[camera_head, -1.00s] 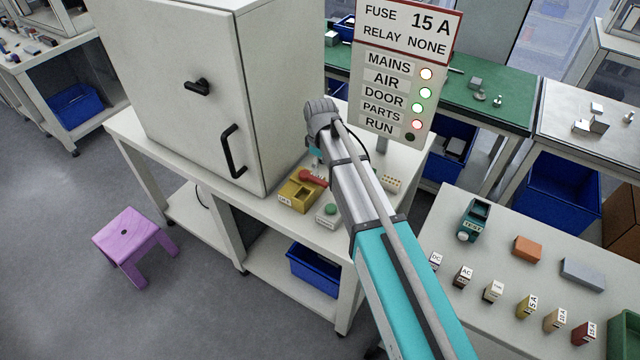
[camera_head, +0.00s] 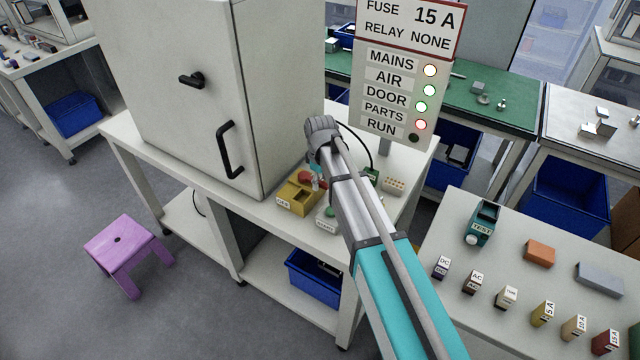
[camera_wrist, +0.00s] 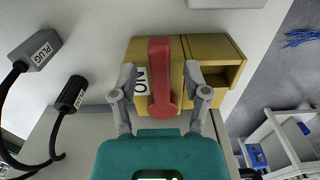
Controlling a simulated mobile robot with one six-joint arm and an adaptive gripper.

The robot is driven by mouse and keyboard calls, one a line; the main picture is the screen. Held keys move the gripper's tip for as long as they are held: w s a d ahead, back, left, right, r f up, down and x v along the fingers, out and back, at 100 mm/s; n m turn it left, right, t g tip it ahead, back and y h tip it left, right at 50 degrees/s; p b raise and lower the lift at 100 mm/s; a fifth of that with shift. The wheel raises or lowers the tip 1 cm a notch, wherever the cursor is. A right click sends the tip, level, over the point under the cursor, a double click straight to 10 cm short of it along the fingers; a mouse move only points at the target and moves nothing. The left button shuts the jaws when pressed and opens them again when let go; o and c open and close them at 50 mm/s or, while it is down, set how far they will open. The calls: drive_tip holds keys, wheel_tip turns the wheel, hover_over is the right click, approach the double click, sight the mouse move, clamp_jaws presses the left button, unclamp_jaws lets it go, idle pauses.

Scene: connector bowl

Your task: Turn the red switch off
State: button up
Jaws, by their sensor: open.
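The red switch (camera_wrist: 160,75) is a long handle on a yellow box (camera_wrist: 205,50). In the wrist view it lies beside a white label reading ON, and the box has an open recess at its right. In the head view the red switch (camera_head: 306,176) is partly hidden behind my gripper, and the yellow box (camera_head: 297,199) has a label on its near left end. My gripper (camera_wrist: 160,78) is open, one finger on each side of the red handle. Whether the fingers touch it I cannot tell. In the head view my gripper (camera_head: 318,182) is at the switch.
A grey cabinet (camera_head: 190,130) stands left of the switch. A START button box (camera_head: 327,219) is close on its right. A status sign (camera_head: 405,70) stands behind. Two plugs, one grey (camera_wrist: 37,52) and one black (camera_wrist: 72,93), lie left in the wrist view.

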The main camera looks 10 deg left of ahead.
drive_tip(key=shift+f, duration=0.1)
clamp_jaws()
idle(0.3)
drive_tip(key=shift+d, duration=0.2)
